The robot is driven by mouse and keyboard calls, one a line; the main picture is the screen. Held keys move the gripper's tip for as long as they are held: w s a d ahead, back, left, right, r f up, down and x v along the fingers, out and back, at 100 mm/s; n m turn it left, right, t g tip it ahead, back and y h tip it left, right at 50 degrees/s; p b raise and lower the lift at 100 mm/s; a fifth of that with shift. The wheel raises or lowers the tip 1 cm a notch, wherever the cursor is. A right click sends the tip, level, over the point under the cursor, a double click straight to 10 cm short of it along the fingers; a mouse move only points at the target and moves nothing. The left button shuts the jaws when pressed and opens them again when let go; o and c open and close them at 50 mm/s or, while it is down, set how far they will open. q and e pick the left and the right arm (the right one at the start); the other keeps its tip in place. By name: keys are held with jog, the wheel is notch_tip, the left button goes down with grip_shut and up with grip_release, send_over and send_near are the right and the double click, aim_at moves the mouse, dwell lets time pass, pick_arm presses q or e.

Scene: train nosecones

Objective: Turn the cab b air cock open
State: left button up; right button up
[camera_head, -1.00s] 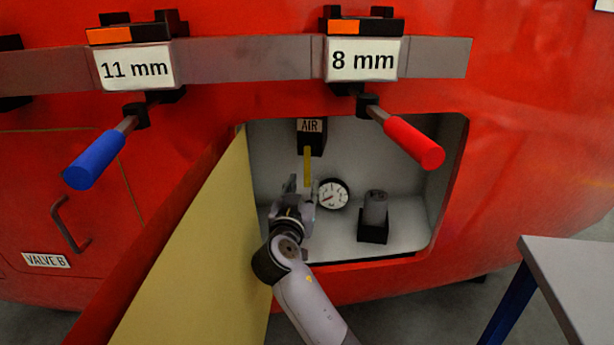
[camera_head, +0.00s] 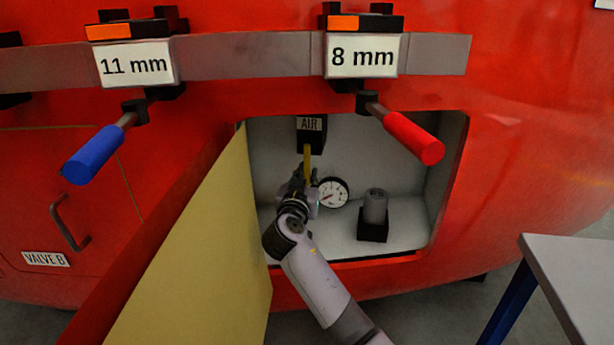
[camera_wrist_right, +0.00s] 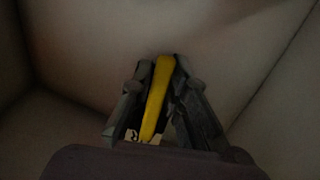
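The air cock's yellow handle (camera_head: 307,161) hangs down below the black block with the AIR label (camera_head: 311,125), inside the open recess. My right gripper (camera_head: 305,177) is at the handle's lower part. In the right wrist view the yellow handle (camera_wrist_right: 158,95) stands between the two fingers of my right gripper (camera_wrist_right: 163,65). The fingertips lie close on both sides of it; whether they press on it I cannot tell. My left gripper is not in view.
A round gauge (camera_head: 333,192) is just right of my gripper, and a grey cylinder on a black base (camera_head: 374,215) is further right. The yellow-faced door (camera_head: 205,250) stands open at left. Red (camera_head: 414,138) and blue (camera_head: 94,154) clamp handles stick out above. A table (camera_head: 578,275) is at right.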

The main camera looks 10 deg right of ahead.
grip_shut()
dwell(0.3)
